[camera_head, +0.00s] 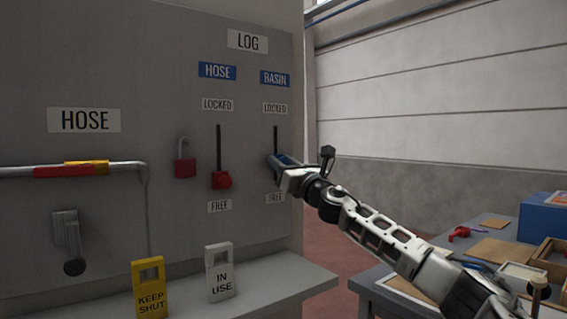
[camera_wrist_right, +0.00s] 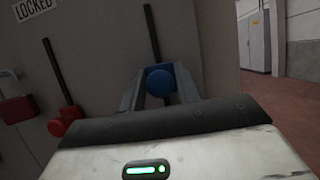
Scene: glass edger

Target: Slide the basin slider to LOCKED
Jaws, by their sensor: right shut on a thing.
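The blue basin slider knob (camera_wrist_right: 161,82) sits low on its dark vertical slot (camera_head: 276,138), under the blue BASIN sign (camera_head: 275,79). A LOCKED label (camera_head: 275,109) is above the slot and a FREE label (camera_head: 275,198) is below it. My right gripper (camera_head: 275,161) is at the knob, and its two fingers are shut on it, one on each side, in the right wrist view (camera_wrist_right: 160,88). In the head view the gripper partly hides the knob. My left gripper is in neither view.
Left of it, the red hose slider knob (camera_head: 222,180) is low on its own slot, near a red padlock (camera_head: 185,165). A yellow KEEP SHUT tag (camera_head: 149,287) and a white IN USE tag (camera_head: 220,272) stand on the ledge below. A cluttered table (camera_head: 400,300) is at the right.

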